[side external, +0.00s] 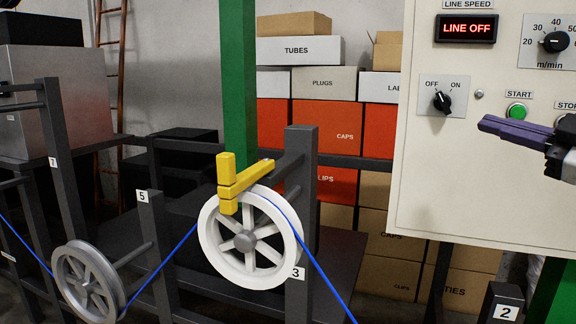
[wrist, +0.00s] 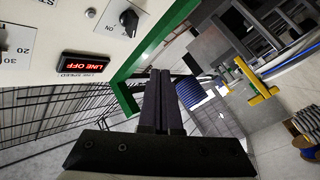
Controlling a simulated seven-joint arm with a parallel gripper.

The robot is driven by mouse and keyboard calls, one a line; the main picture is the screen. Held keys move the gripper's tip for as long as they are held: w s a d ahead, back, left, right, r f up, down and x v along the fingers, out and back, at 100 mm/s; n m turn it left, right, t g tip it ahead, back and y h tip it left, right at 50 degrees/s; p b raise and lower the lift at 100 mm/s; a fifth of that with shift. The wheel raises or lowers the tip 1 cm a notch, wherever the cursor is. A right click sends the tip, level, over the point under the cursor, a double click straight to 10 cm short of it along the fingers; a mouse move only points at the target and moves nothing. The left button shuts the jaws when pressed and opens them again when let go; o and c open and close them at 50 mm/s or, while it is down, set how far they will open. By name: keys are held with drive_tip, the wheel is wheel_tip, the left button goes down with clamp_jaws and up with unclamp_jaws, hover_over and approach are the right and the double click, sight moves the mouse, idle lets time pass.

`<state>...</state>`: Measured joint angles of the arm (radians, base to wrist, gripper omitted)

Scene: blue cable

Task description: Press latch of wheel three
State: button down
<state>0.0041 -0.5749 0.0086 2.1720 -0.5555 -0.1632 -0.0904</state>
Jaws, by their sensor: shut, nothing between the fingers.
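Wheel three (side external: 208,243) is a white spoked wheel on a dark post labelled 3 in the side view. Its yellow latch (side external: 228,185) sits at the wheel's upper left, with an upright part and an arm reaching right over the rim. The blue cable (side external: 325,267) runs over the wheel and down to both sides. My gripper (side external: 482,124) is at the right, in front of the control panel, well apart from the latch. Its fingers are shut and empty, and also show in the wrist view (wrist: 160,72). A yellow part (wrist: 262,86) shows there at the right; I cannot tell which latch it is.
The control panel (side external: 420,180) with LINE OFF display (side external: 467,28), dial and buttons stands at right. A grey wheel (side external: 88,282) is at lower left near post 5 (side external: 150,235). A green column (side external: 240,80) rises behind the latch. Stacked boxes (side external: 325,120) stand behind.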

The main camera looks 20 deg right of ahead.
drive_tip(key=w+a+r+n+g+y, duration=0.25)
drive_tip(key=a+r+n+y, duration=0.25)
drive_tip(key=a+n+y, duration=0.3)
drive_tip(key=w+a+r+n+g+y, duration=0.1)
drive_tip(key=a+r+n+g+y, duration=0.2)
drive_tip(key=a+r+n+y, duration=0.6)
drive_tip(key=w+f+n+g, duration=0.3)
drive_tip(key=f+g, duration=0.1)
drive_tip(key=f, duration=0.2)
drive_tip(key=w+a+f+n+g, duration=0.1)
drive_tip(key=w+f+n+g, duration=0.2)
drive_tip(key=f, duration=0.4)
drive_tip(key=w+f+n+g, duration=0.3)
drive_tip(key=f+n+g, duration=0.1)
drive_tip(key=f+g, duration=0.2)
drive_tip(key=shift+a+f+n+g+h, duration=0.25)
drive_tip(key=shift+f+n+g+h, duration=0.1)
drive_tip(key=shift+f, duration=0.3)
